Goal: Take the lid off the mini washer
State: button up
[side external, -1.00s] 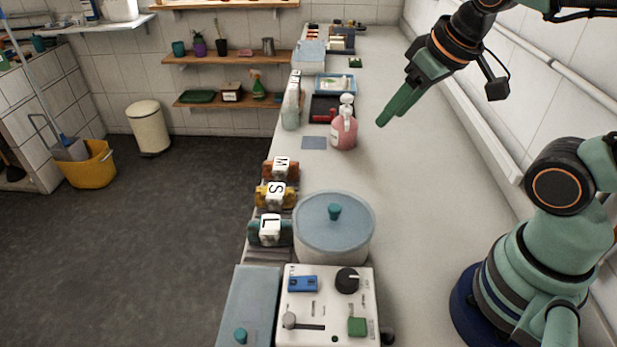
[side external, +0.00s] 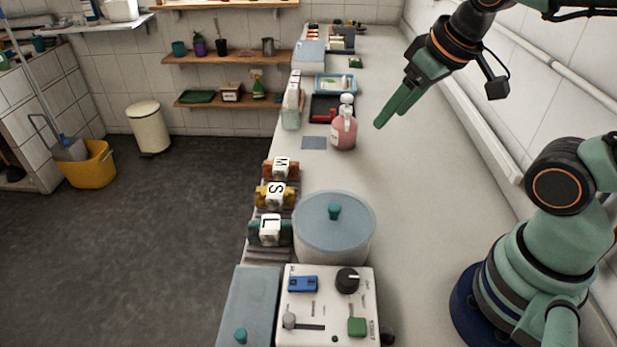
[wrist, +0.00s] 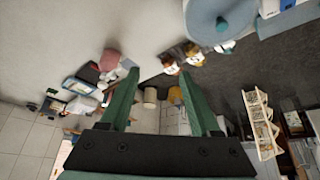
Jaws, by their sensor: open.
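The mini washer (side external: 335,247) is a round, pale translucent tub on the counter, behind the white control panel. Its blue-grey lid (side external: 310,217) sits on top, with a teal knob (side external: 335,211) at the middle. In the wrist view the lid (wrist: 207,14) and its knob (wrist: 222,24) show at the top, partly cut off by the frame edge. My gripper (side external: 381,125) is high over the counter, beyond the washer and to its right, well apart from it. In the wrist view its two green fingers (wrist: 153,72) are spread with nothing between them.
The control panel (side external: 328,325) with a dial and levers stands in front of the washer. Blocks marked M, S and L (side external: 271,230) line its left side. A pink bottle (side external: 344,132) stands farther back. The counter right of the washer (side external: 420,220) is clear.

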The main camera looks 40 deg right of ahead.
jog(key=a+n, duration=0.1)
jog(key=n, duration=0.2)
jog(key=n+g, duration=0.6)
jog(key=n, duration=1.8)
send_near(334, 207)
jog(key=f, duration=0.8)
jog(key=shift+s+f, duration=0.2)
jog(key=shift+f, duration=0.05)
grip_shut()
